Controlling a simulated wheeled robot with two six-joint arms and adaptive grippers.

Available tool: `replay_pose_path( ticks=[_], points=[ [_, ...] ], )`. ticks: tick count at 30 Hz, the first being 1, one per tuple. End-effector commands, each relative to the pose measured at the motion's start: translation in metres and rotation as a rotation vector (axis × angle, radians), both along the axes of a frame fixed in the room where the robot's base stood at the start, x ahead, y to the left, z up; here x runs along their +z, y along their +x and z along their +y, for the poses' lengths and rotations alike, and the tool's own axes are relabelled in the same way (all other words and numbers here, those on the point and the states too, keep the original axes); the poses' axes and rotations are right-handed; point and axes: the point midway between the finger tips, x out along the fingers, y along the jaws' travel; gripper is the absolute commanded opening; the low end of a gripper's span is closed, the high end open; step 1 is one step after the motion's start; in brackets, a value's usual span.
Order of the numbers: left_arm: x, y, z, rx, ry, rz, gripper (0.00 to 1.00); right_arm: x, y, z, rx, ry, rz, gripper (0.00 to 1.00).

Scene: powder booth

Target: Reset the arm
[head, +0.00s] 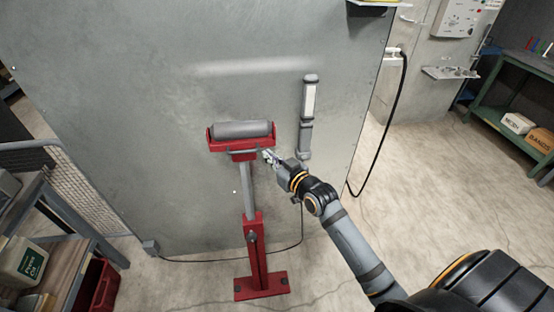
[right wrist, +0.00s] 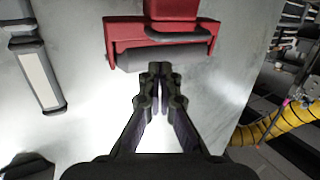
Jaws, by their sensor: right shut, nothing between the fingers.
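My right gripper (head: 270,156) is shut and empty, just right of the top of a red roller stand in the head view. In the right wrist view its fingers (right wrist: 159,72) are together and point toward the stand's grey roller (right wrist: 165,56). I cannot tell whether the fingertips touch the stand. The red roller stand (head: 253,240) stands upright on the floor in front of the grey booth wall. My right arm reaches in from the lower right. My left gripper is not in view.
A grey wall lamp (head: 308,110) is on the booth wall (head: 150,120) beside my right gripper. A shelf with a container (head: 22,262) and a red bin (head: 98,285) is at the left. A green workbench (head: 500,115) stands at the right. A black cable (head: 400,105) hangs by the booth's edge.

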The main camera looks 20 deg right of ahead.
Motion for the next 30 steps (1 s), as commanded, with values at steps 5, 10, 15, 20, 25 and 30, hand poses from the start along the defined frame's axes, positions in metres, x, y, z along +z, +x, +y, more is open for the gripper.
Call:
replay_pose_path(
  ticks=[5,10,15,20,25,30],
  points=[
    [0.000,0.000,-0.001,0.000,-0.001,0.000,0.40,0.002,-0.036,-0.008,0.000,-0.009,0.005,0.00],
    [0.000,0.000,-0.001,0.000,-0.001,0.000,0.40,0.005,-0.050,-0.009,0.001,-0.003,0.002,0.00],
    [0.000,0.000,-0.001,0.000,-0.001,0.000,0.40,0.006,-0.052,-0.009,0.001,-0.001,0.001,0.00],
    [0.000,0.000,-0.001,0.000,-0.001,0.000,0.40,0.006,-0.052,-0.010,0.000,0.000,0.002,0.00],
    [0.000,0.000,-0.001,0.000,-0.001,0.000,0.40,-0.045,-0.047,-0.030,-0.048,-0.014,0.084,0.00],
    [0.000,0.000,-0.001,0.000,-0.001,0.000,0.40,-0.182,-0.062,-0.075,-0.155,-0.058,0.308,0.00]
  ],
)
